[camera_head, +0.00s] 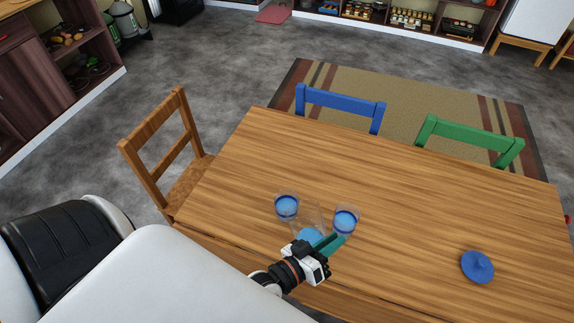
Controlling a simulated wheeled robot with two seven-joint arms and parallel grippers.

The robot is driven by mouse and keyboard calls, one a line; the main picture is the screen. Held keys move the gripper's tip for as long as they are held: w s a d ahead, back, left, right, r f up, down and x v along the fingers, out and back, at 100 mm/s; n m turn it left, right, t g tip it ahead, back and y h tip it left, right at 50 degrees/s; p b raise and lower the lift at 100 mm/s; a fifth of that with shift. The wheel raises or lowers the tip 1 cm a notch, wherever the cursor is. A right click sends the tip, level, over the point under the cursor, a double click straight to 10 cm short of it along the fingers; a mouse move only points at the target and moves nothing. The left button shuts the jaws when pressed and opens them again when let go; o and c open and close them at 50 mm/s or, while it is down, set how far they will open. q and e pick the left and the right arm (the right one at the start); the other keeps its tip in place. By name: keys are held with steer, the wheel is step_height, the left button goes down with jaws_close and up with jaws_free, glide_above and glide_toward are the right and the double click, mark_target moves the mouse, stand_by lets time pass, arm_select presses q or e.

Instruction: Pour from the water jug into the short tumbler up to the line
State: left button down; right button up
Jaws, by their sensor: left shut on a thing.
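A clear jug (309,233) with blue water low in it is at the near edge of the wooden table. My left gripper (328,244), with teal fingers, is shut on the jug at its near right side. Two clear tumblers stand close by on the table. One tumbler (286,206) is just left of and behind the jug, the other tumbler (345,220) just right of it. Both show blue inside and a darker blue band. I cannot tell which is the short one. The jug's exact tilt is hard to tell. My right gripper is not in view.
The wooden table (400,200) is mostly clear. A round blue lid (477,267) lies on its right part. A brown chair (165,150), a blue chair (340,106) and a green chair (468,139) stand around the table.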

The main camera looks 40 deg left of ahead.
arm_select(q)
steer(key=shift+s+d+f+m, duration=0.25)
steer(key=shift+d+f+m, duration=0.05)
steer(key=shift+d+m, duration=0.1)
steer(key=s+d+f+m+t+b, duration=0.2)
steer(key=d+f+m+b, duration=0.15)
steer(key=f+m, duration=0.2)
step_height(320, 180, up, 8)
steer(key=p, duration=0.7)
steer(key=shift+f, duration=0.25)
steer(key=shift+w+m, duration=0.1)
steer(key=shift+m, duration=0.15)
